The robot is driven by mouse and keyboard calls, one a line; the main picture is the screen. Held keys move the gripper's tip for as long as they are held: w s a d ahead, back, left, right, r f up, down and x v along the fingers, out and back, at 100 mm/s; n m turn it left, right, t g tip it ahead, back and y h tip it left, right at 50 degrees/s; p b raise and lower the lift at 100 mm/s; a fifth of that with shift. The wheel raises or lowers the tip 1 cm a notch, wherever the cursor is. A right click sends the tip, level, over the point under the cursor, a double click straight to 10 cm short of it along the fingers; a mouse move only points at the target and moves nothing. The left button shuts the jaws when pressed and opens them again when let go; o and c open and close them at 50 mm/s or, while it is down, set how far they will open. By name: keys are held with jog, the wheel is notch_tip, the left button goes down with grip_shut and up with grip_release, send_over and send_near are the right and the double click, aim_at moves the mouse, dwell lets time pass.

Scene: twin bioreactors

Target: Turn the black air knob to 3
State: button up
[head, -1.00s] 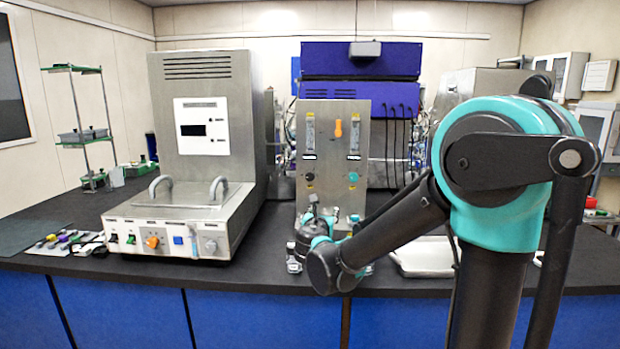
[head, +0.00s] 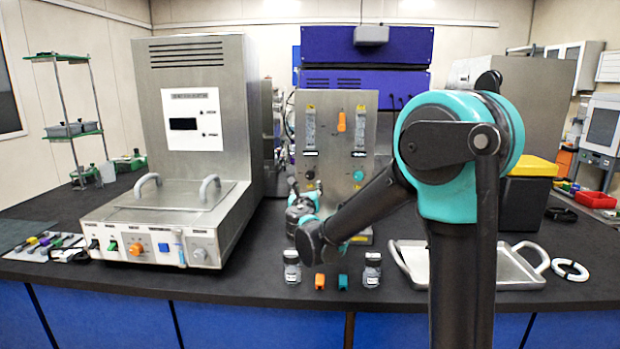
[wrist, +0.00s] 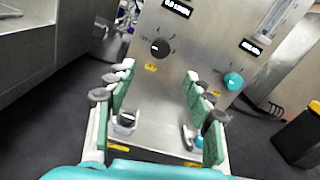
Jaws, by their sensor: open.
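The black air knob (wrist: 160,47) is on the steel front panel (wrist: 185,75), at the upper middle of the wrist view, left of a teal knob (wrist: 233,80). In the head view the black knob (head: 310,174) shows small on the panel's left, above my gripper. My gripper (wrist: 155,85) is open and empty, with its green-padded fingers spread apart. The black knob lies beyond the fingertips, apart from them. In the head view my gripper (head: 293,186) is in front of the panel's lower left and partly hidden by my arm. The knob's pointer setting is too small to read.
Flow tubes and an orange knob (head: 341,121) are higher on the panel. Two small bottles (head: 292,266) (head: 371,269), an orange piece (head: 320,281) and a teal piece (head: 343,282) stand on the counter in front. A steel machine (head: 195,150) is at left, a tray (head: 480,272) at right.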

aim_at(310, 176)
jog(key=w, duration=1.2)
jog(key=shift+w, duration=0.2)
jog(key=c, duration=1.2)
jog(key=shift+o, duration=0.2)
